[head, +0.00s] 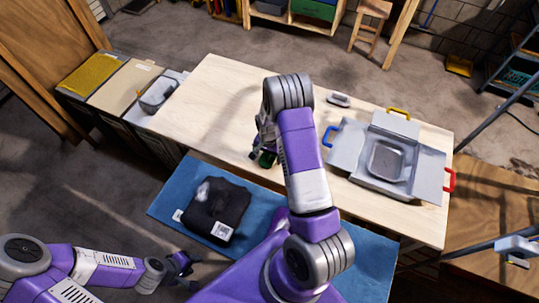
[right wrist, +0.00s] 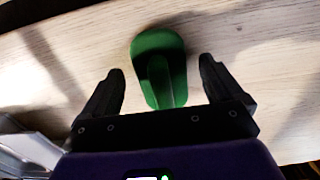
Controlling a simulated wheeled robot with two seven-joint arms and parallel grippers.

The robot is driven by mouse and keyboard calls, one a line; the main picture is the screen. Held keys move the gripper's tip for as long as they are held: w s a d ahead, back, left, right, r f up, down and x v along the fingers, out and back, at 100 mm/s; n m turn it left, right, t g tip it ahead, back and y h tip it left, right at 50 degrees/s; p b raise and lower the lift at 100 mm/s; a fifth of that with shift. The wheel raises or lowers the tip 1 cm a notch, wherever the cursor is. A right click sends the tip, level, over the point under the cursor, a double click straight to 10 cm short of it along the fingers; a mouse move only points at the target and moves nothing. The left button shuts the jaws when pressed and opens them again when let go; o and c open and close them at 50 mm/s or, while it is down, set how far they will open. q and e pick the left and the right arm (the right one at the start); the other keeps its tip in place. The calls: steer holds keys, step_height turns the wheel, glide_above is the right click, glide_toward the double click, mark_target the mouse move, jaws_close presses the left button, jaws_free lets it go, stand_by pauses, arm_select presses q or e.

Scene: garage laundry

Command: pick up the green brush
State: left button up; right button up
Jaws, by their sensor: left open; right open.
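The green brush (right wrist: 158,62) lies on the light wooden table in the right wrist view. My right gripper (right wrist: 160,75) is open, with one dark finger on each side of the brush and gaps between them. In the head view a small part of the green brush (head: 267,159) shows beside my right gripper (head: 262,145), and my right arm hides much of that area. My left gripper (head: 181,263) is open and empty at the lower left, below the blue mat and away from the brush.
The wooden table (head: 215,100) has clear room at its left. A grey open box (head: 425,165) with coloured handles and a small grey item (head: 339,100) are at the right. A dark folded cloth (head: 215,205) lies on the blue mat (head: 170,200) in front.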

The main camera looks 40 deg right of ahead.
steer(key=c, duration=1.2)
step_height(320, 180, up, 10)
